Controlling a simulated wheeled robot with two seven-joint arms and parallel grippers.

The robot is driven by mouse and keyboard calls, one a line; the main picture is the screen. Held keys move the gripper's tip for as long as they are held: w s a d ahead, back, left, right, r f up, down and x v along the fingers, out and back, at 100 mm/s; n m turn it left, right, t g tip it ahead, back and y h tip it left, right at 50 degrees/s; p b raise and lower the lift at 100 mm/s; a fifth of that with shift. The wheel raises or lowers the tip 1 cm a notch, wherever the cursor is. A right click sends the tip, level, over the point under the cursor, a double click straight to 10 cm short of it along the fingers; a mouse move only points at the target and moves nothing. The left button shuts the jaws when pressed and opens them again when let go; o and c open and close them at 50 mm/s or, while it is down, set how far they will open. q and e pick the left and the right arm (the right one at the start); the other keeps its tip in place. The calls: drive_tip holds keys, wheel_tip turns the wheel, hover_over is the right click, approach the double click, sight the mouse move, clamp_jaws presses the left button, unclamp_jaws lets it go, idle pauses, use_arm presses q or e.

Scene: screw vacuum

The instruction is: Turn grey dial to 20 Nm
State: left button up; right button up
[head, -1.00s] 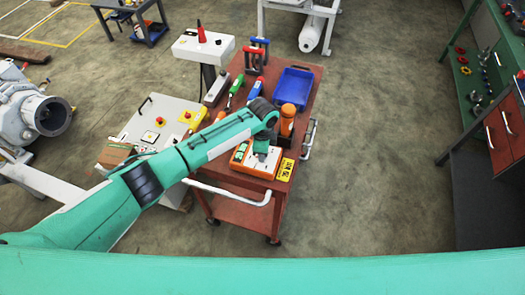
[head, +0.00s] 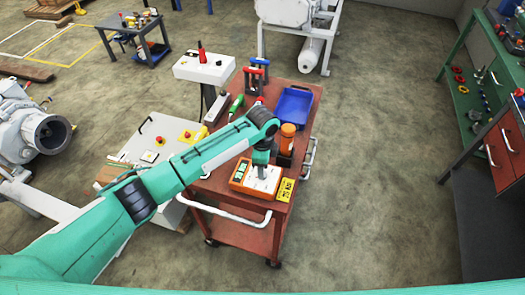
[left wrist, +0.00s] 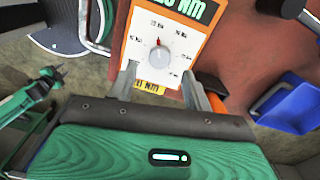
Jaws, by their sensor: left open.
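The orange and white dial box (head: 240,180) sits on the near end of the red cart. In the left wrist view its white face carries the round grey dial (left wrist: 159,57), with a red mark pointing up toward the display. The display (left wrist: 190,8) is cut off by the top edge; "0 NM" can be read, but the full number is unclear. My left gripper (head: 262,172) is above the box, pointing down. In the left wrist view the left gripper (left wrist: 158,82) is open, its fingers apart on either side below the dial, with nothing between them. My right gripper is not in view.
The red cart (head: 240,238) also holds an orange-topped cylinder (head: 287,135), a blue bin (head: 294,106) and hand tools behind the box. A white control stand (head: 203,67) is at back left. Floor right of the cart is clear.

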use_arm(q)
wheel_tip(320, 180, up, 10)
drive_tip(key=b, duration=0.2)
drive_tip(key=shift+f, duration=0.25)
